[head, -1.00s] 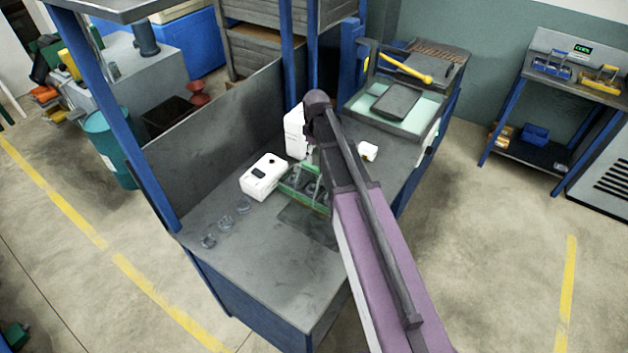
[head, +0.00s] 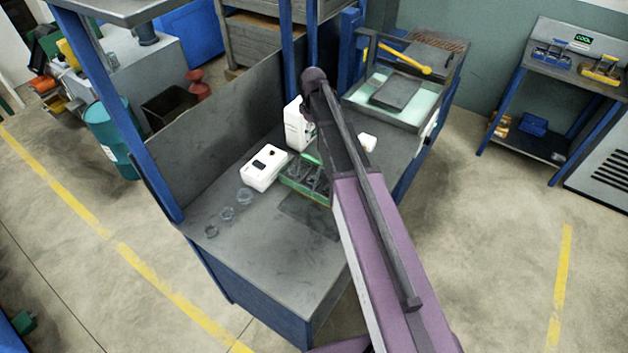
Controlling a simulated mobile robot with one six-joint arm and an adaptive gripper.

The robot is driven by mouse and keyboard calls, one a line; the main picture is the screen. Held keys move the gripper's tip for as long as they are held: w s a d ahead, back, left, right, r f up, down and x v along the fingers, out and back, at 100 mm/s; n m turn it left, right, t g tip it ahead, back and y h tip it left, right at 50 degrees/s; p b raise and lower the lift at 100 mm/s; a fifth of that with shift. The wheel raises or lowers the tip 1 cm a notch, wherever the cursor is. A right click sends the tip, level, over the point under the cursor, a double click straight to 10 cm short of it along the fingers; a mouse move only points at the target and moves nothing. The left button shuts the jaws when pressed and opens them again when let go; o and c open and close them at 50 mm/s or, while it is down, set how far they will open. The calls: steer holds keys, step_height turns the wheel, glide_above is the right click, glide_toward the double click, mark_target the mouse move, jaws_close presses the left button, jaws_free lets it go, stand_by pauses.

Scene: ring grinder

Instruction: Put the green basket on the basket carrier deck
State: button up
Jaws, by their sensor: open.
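The green basket (head: 292,180) stands on the grey workbench, beside a white box-like device, with grey parts showing inside it. My arm crosses in front of its right side and hides part of it. The arm's dark upper end rises above the bench near the basket. My gripper's fingers cannot be made out; they seem hidden behind the arm, so I cannot tell whether they touch the basket. I cannot identify the basket carrier deck with certainty in this view.
On the workbench (head: 270,255) lie several clear rings (head: 228,213) and a white device (head: 263,168). A tray machine with a yellow handle (head: 405,60) stands behind. A rack at right holds a blue basket (head: 552,52) and a yellow basket (head: 600,70). Floor at right is free.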

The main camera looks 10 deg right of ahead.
mark_target(312, 158)
steer(key=shift+f+b, duration=3.9)
steer(key=shift+f, duration=0.2)
steer(key=shift+f, duration=0.1)
steer(key=shift+a+f+b, duration=0.2)
steer(key=shift+f+b, duration=2.3)
steer(key=shift+b, duration=0.1)
steer(key=shift+s, duration=0.1)
jaws_close()
